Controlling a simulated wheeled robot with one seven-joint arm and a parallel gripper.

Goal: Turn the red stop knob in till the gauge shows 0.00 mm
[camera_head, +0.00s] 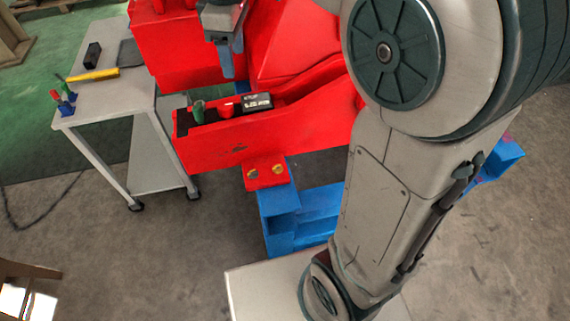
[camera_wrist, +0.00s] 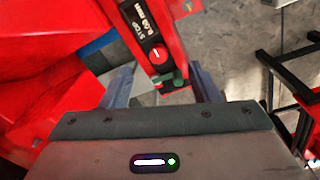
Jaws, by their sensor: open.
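The red stop knob (camera_head: 227,109) sits on the red machine's ledge between a green knob (camera_head: 198,111) and the black gauge (camera_head: 257,101). In the wrist view the red knob (camera_wrist: 157,54) has a white mark, and the gauge (camera_wrist: 143,22) is labelled STOP. Its digits are too small to read surely. My gripper (camera_head: 228,68) is above the ledge in the head view. In the wrist view my gripper (camera_wrist: 162,80) is open, one finger on each side of the ledge. The green knob (camera_wrist: 173,80) shows between the fingers; the red knob is a little beyond them, apart from both.
A grey side table (camera_head: 98,98) at left holds a yellow-handled tool (camera_head: 93,75), a black block (camera_head: 92,55) and small coloured pieces (camera_head: 63,100). Blue supports (camera_head: 300,215) stand below the ledge. The floor at lower left is mostly clear.

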